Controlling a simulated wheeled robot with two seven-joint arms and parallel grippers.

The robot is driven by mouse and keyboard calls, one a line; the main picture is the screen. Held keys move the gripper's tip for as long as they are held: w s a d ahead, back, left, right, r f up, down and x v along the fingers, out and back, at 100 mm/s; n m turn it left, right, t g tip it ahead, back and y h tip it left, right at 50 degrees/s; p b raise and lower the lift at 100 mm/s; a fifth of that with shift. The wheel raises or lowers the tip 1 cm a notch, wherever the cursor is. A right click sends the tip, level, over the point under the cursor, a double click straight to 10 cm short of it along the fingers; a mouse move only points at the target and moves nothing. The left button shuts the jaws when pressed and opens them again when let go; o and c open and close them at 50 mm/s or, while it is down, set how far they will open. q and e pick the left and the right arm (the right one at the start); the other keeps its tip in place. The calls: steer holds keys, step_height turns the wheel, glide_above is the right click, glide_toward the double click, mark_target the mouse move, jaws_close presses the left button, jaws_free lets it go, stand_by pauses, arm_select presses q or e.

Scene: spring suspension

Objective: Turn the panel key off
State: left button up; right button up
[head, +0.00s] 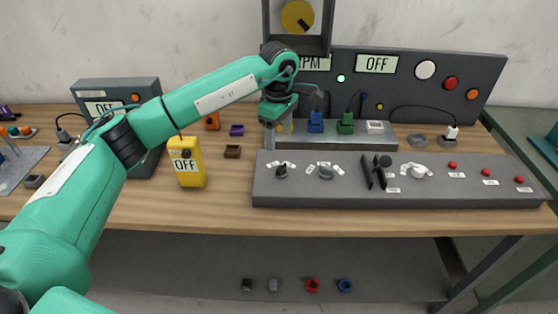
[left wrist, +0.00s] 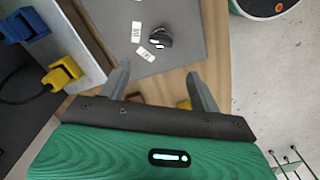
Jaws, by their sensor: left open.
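The grey sloped control panel (head: 330,193) lies along the front of the bench. A small dark key-like switch (head: 282,171) sits at its left end with two white labels beside it. In the left wrist view the switch (left wrist: 160,38) stands on the grey panel surface (left wrist: 188,20), beyond my fingertips; its label text is too small to read. My left gripper (head: 271,132) is above and behind the panel's left end, pointing down. In the left wrist view the gripper (left wrist: 157,74) is open and empty, with its fingers apart. My right gripper is not in view.
A grey knob (head: 326,172), two black levers (head: 373,174), a white knob (head: 418,172) and red buttons (head: 486,172) share the panel. Behind are blue (head: 315,123) and green (head: 345,124) connectors. A yellow meter (head: 187,165) reading OFF stands left. Bench front left is clear.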

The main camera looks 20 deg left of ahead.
arm_select(q)
steer(key=p, duration=0.1)
glide_above(281, 170)
steer(key=w+a, duration=0.1)
steer(key=w, duration=0.1)
steer(key=f, duration=0.5)
steer(key=shift+s+a+f, duration=0.1)
steer(key=shift+s+f, duration=0.1)
steer(key=shift+f, duration=0.15)
step_height(281, 170, down, 4)
steer(key=shift+r+p, duration=0.15)
steer(key=shift+p, duration=0.35)
steer(key=shift+f, duration=0.55)
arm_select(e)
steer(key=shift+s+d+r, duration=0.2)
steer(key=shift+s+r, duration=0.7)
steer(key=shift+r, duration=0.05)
arm_select(q)
steer(key=c, duration=1)
